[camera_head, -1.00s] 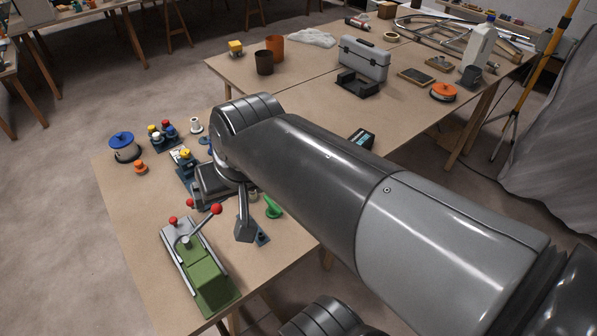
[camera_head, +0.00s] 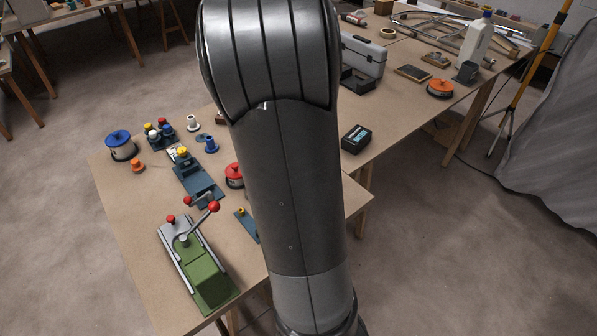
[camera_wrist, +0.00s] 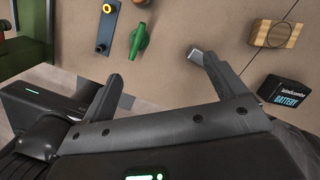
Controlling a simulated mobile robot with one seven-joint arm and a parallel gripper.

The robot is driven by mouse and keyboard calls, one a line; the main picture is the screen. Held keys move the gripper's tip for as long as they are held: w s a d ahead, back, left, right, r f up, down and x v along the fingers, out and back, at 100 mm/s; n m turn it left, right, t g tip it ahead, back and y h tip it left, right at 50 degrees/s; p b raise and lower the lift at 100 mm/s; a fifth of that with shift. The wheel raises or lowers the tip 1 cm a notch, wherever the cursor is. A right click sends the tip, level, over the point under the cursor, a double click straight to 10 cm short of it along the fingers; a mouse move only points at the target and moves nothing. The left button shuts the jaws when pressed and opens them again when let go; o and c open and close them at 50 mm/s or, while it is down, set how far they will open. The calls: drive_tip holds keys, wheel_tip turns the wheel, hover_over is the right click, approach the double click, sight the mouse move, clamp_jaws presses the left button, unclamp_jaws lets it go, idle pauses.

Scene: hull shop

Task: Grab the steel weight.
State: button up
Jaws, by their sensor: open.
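I cannot pick out a steel weight for certain in either view. My gripper (camera_wrist: 157,68) shows in the wrist view with its two fingers wide apart and nothing between them. Beyond the fingers on the tabletop lie a green handled piece (camera_wrist: 139,40) and a blue plate with a yellow knob (camera_wrist: 104,32). A small brass-coloured part is cut off by the top edge. In the head view my arm hides the gripper and the middle of the table. Several small knobbed pieces (camera_head: 158,133) stand at the table's left, with a white spool (camera_head: 193,123) beside them.
A green vise-like fixture with red-knobbed levers (camera_head: 207,275) stands at the near left. A black battery (camera_head: 355,139) and a wooden block with a ring (camera_wrist: 275,34) lie on the right. A blue-lidded pot (camera_head: 121,146) stands far left. A grey toolbox (camera_head: 363,62) is at the back.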

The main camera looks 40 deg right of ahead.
drive_tip(key=d+f+m+g+h, duration=0.1)
drive_tip(key=d+f+m, duration=0.65)
drive_tip(key=d, duration=0.25)
drive_tip(key=shift+m, duration=0.45)
drive_tip(key=f, duration=1)
drive_tip(key=shift+w+a, duration=0.1)
drive_tip(key=shift+w, duration=0.1)
drive_tip(key=shift+c, duration=0.3)
drive_tip(key=c, duration=1.4)
drive_tip(key=shift+r, duration=0.15)
